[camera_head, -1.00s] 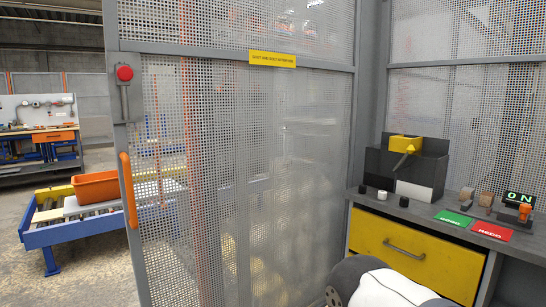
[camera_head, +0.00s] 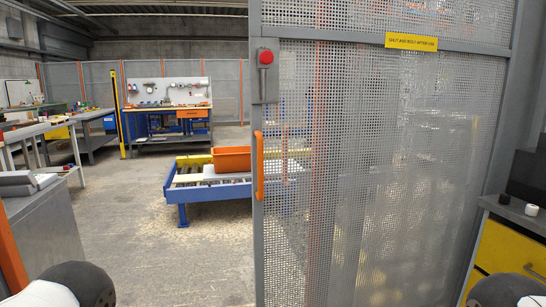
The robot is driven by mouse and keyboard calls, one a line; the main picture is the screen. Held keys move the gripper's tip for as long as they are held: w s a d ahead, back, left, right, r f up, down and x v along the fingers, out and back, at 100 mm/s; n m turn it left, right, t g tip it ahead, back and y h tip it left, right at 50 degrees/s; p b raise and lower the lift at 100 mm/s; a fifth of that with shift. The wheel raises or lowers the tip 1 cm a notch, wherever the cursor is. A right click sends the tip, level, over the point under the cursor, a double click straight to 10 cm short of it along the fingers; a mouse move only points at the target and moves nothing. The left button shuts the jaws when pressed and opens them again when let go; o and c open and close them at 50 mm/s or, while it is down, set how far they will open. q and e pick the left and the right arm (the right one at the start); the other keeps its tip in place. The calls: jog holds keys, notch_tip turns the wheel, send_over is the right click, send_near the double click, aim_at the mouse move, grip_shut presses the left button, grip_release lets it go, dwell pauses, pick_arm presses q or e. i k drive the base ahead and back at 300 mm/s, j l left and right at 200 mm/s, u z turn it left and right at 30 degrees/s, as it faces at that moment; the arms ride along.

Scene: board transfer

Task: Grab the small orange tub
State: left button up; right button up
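An orange tub (camera_head: 231,160) rests on the blue-framed roller table (camera_head: 211,192) in the middle distance, left of the mesh door. I cannot tell whether this is the small tub the task names. Parts of my own arms show at the bottom left and bottom right edges. Neither gripper is in view.
A perforated metal door (camera_head: 375,180) with an orange handle (camera_head: 259,165) and a red button (camera_head: 266,57) fills the right side. A grey cabinet (camera_head: 45,240) stands at near left. Open concrete floor (camera_head: 150,250) lies between. A workbench (camera_head: 170,128) stands behind.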

aim_at(228, 159)
jog(key=i+j+z, duration=0.25)
jog(key=i+j, duration=0.15)
jog(key=j, duration=0.25)
jog(key=i+j+z, duration=0.15)
jog(key=j, duration=0.15)
jog(key=i+j+z, duration=0.15)
jog(key=j, duration=0.2)
jog(key=i+j+z, duration=0.15)
jog(key=j, duration=0.25)
jog(key=i+j+z, duration=0.1)
jog(key=j, duration=0.3)
